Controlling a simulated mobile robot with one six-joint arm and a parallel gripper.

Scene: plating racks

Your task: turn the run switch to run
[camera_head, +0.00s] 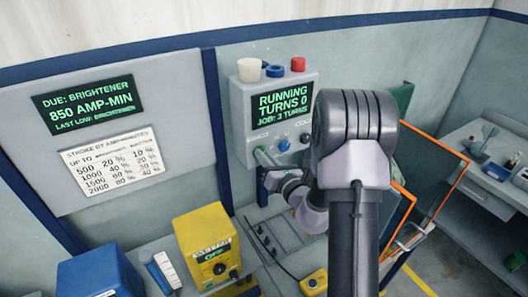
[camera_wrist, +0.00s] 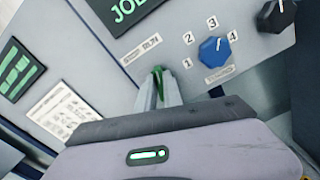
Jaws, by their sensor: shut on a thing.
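The grey control box (camera_head: 248,98) is on the back wall, with a screen (camera_head: 283,115) reading "RUNNING TURNS 0 JOB: 3 TURNS". The run switch (camera_wrist: 158,71) shows as a small green tip under a "RUN" label (camera_wrist: 150,42) in the wrist view. My gripper (camera_wrist: 159,88) has its fingers shut on the green switch and hides most of it. The switch's exact angle is hard to read. In the head view my gripper (camera_head: 262,156) reaches the lower left of the box's front.
A blue knob (camera_wrist: 214,51) with numbers 1 to 4 and a black knob (camera_wrist: 276,14) sit right of the switch. A cream cup (camera_head: 249,70), a blue ring (camera_head: 274,71) and a red item (camera_head: 298,64) top the box. A yellow box (camera_head: 207,245) stands lower left.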

